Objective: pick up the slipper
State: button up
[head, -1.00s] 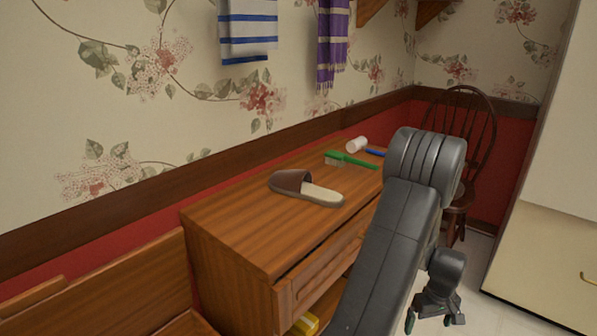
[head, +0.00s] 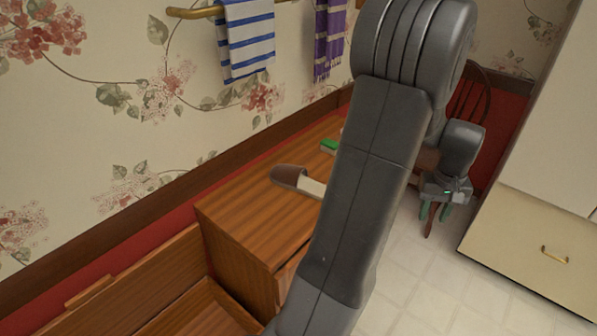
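A brown slipper (head: 291,178) with a pale insole lies on top of the wooden cabinet (head: 248,221), near its middle. My arm hides the slipper's right end. My gripper (head: 433,212) hangs to the right of the cabinet, over the floor side and well apart from the slipper. Its green-tipped fingers point down with a gap between them, and nothing shows in them.
A green brush (head: 330,146) lies behind the slipper, mostly hidden by my arm. A dark wooden chair (head: 470,100) stands behind my gripper. A cream cabinet (head: 535,240) is at right. Pale tiled floor (head: 410,290) is clear between. Towels (head: 246,42) hang on the wall.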

aim_at(293, 177)
jog(key=i+l+u, duration=0.1)
jog(key=i+l, duration=0.4)
jog(key=l, duration=0.25)
jog(key=i+l+u, duration=0.15)
jog(key=l, duration=0.25)
jog(key=u, duration=2.05)
jog(key=i+l, duration=0.05)
jog(key=l, duration=0.05)
